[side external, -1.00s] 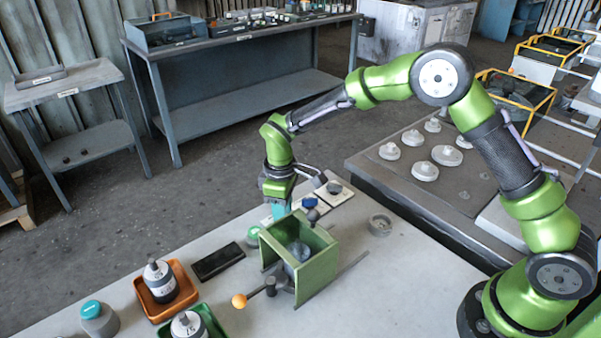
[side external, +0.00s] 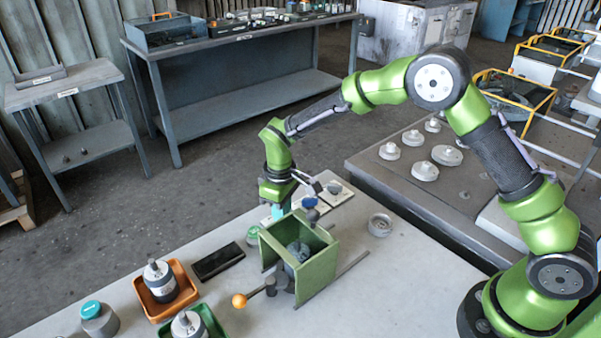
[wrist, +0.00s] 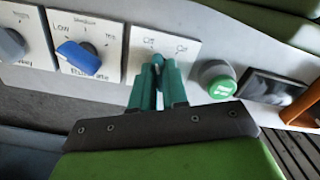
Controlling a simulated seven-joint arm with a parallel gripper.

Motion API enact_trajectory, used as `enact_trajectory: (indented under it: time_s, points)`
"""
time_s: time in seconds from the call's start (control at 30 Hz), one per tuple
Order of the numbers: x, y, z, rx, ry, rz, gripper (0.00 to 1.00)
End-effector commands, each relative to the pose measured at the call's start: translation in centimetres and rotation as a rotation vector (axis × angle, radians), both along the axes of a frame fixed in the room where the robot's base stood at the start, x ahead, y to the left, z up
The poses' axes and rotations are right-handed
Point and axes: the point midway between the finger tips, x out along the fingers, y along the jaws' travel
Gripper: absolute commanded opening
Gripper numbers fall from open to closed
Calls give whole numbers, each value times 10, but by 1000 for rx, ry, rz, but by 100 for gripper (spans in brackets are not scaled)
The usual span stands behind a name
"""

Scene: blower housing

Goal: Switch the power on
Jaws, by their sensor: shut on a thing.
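The switch plate (wrist: 165,45) is white, with two small labels that are hard to read, the right one like "Off". In the wrist view my gripper (wrist: 157,75) has its teal fingers close together over the plate, shut on the small power switch, whose lever is mostly hidden between them. The lever's position cannot be told. In the side view my gripper (side external: 278,211) points down at the far edge of the bench, behind the green blower housing (side external: 318,270), and the switch itself is hidden.
A blue knob (wrist: 79,57) and a grey knob (wrist: 10,43) are left of the switch plate. A green button (wrist: 221,88) is close on its right. On the bench, an orange tray (side external: 190,292) holds a weight-like part. An orange-tipped lever (side external: 240,300) sticks out from the housing.

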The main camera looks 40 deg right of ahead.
Motion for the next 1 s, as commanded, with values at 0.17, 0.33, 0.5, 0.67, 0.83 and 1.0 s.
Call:
enact_trajectory:
  time_s: [0.17,0.33,0.5,0.67,0.83,1.0]
  points:
    - [0,1,1,0,-2,-202,0]
    - [0,1,1,1,-3,-230,0]
    - [0,1,1,2,-2,-258,0]
    - [0,1,2,1,-3,-474,0]
    - [1,1,2,2,-3,-636,0]
    - [1,1,2,3,-2,-649,0]
